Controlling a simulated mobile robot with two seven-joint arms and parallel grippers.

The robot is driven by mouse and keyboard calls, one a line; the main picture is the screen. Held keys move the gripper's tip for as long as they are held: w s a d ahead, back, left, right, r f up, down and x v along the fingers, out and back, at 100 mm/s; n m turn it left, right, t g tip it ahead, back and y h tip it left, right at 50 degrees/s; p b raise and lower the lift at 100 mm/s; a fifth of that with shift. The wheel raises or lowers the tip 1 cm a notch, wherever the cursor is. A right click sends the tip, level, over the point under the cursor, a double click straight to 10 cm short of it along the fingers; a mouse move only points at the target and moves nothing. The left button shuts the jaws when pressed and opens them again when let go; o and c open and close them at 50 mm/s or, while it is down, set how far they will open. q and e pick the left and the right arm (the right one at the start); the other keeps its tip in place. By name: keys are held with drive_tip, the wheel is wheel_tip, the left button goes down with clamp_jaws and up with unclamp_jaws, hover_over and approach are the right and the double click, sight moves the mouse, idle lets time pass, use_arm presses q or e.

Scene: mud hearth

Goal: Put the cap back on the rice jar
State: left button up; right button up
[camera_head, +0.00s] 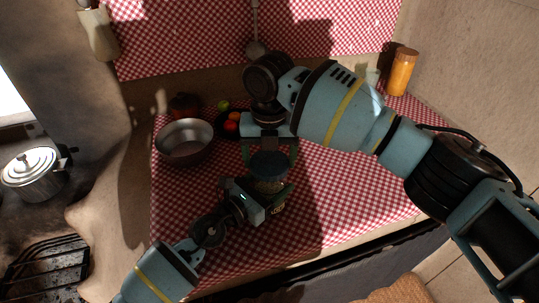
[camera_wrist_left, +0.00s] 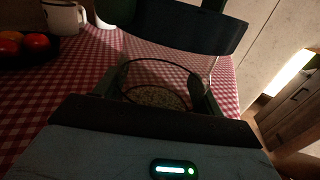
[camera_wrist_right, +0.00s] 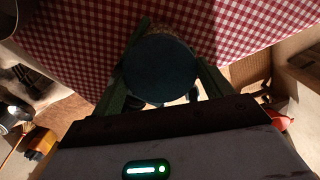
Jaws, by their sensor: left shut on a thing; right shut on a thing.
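The cap (camera_head: 270,166) is a dark blue-grey disc. My right gripper (camera_head: 270,158), reaching down from above, is shut on it; in the right wrist view the cap (camera_wrist_right: 160,68) sits between the fingers. The glass rice jar (camera_head: 278,208) is mostly hidden below the cap and my left gripper. My left gripper (camera_head: 266,198) is shut around the jar from the side. In the left wrist view the jar (camera_wrist_left: 155,95) shows a round open rim with rice inside, and the dark cap (camera_wrist_left: 185,28) hangs above it, apart from the rim.
On the red checked cloth (camera_head: 335,190) stand a metal bowl (camera_head: 185,140), a dark plate with tomatoes (camera_head: 231,126) and, at the back right, an orange jar (camera_head: 402,72). A white mug (camera_wrist_left: 62,17) shows in the left wrist view. The cloth right of the grippers is clear.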

drive_tip(key=shift+f, duration=0.6)
